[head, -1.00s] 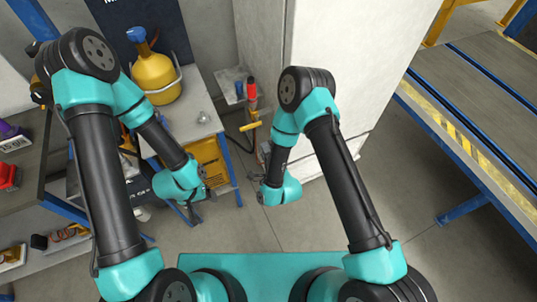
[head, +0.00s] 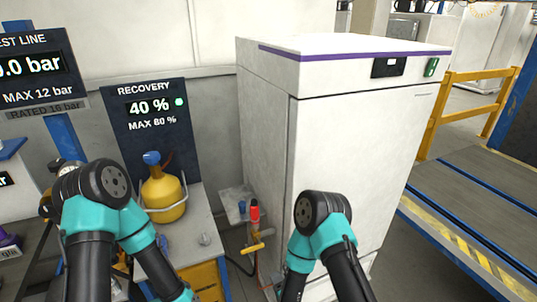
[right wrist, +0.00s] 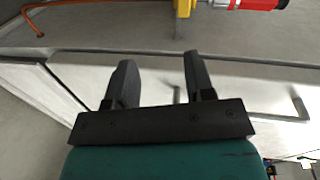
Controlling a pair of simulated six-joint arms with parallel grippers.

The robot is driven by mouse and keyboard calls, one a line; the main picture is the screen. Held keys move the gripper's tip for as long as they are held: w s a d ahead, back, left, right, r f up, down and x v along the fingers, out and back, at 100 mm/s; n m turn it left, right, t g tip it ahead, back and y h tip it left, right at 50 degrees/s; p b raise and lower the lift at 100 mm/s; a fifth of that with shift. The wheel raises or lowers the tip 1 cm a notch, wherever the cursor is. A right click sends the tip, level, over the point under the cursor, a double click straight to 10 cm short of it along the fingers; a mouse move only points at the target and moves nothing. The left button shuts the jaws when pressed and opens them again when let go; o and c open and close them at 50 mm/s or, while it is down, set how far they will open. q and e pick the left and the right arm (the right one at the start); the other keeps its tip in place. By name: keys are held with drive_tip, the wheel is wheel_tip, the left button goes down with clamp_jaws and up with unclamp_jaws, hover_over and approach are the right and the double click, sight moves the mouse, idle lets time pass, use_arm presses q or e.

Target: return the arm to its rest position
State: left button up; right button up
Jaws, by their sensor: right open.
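My right arm (head: 325,235) shows at the lower middle of the head view, bent at the elbow, its lower part cut off by the bottom edge. My right gripper (right wrist: 157,75) shows in the right wrist view with its two dark fingers apart and nothing between them. My left arm (head: 100,220) is at the lower left of the head view, also bent. My left gripper lies below the frame.
A white cabinet (head: 345,150) stands just behind my right arm. A red-capped yellow valve (head: 254,215) is left of it, and shows at the top of the right wrist view (right wrist: 184,20). A yellow cylinder (head: 163,195) stands on a bench (head: 205,262).

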drive_tip(key=s+d+f+n+g+h, duration=0.1)
drive_tip(key=s+d+f+n+g, duration=0.1)
drive_tip(key=s+d+n+g, duration=0.3)
drive_tip(key=d+f+n+g+h, duration=0.1)
drive_tip(key=d+f+g, duration=0.15)
drive_tip(key=d, duration=0.45)
drive_tip(key=s+d+r+n+g, duration=0.1)
drive_tip(key=s+d+n+g, duration=0.1)
drive_tip(key=s, duration=0.4)
drive_tip(key=s+d+r+n+g, duration=0.1)
drive_tip(key=s+d+n+g, duration=0.1)
drive_tip(key=s+d+g, duration=0.2)
drive_tip(key=shift+s+d+r, duration=0.2)
drive_tip(key=shift+s+d, duration=0.4)
drive_tip(key=shift+s, duration=0.3)
use_arm(q)
drive_tip(key=shift+d, duration=0.1)
use_arm(e)
drive_tip(key=shift+g, duration=0.25)
